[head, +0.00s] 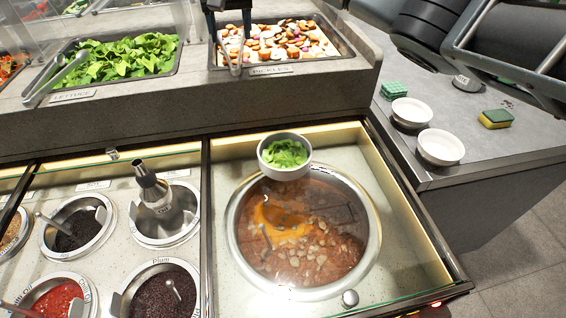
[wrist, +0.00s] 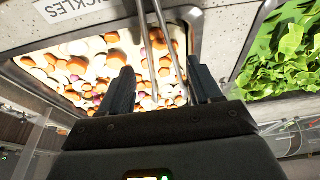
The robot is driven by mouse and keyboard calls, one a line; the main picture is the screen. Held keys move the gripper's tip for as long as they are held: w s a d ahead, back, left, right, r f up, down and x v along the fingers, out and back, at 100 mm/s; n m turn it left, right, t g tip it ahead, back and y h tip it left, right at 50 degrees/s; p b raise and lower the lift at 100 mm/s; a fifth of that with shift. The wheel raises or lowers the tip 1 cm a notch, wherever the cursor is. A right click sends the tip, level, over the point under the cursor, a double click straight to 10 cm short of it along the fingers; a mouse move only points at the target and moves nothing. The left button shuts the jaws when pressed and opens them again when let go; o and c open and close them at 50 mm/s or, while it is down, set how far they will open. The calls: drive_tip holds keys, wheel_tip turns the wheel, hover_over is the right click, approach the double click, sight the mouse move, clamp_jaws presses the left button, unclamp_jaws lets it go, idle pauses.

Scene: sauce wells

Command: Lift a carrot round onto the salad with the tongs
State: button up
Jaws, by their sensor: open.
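The tray labelled "PICKLES" (head: 350,45) holds orange, pale and purple pieces; orange rounds that look like carrot (wrist: 113,60) show in the wrist view. The metal tongs (head: 236,62) stand tilted with their tips in the tray. My gripper (head: 229,22) is at the top of the head view, over the tray's left part. Its fingers are open, and the wrist view shows the tongs (wrist: 166,45) between the fingertips (wrist: 160,68), with gaps on both sides.
A lettuce tray (head: 182,62) with its own tongs (head: 57,78) is left of the pickles. Sauce wells (head: 75,228) lie front left. White bowls (head: 440,147), a green block (head: 394,89) and a sponge (head: 496,118) are on the right counter. My arm crosses the upper right.

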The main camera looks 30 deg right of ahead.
drive_tip(key=shift+b+x, duration=0.45)
drive_tip(key=shift+x, duration=2.25)
drive_tip(key=shift+c, duration=0.2)
drive_tip(key=c, duration=0.7)
drive_tip(key=shift+o, duration=0.2)
wheel_tip(320, 180, up, 12)
drive_tip(key=p, duration=0.7)
drive_tip(key=shift+p, duration=0.4)
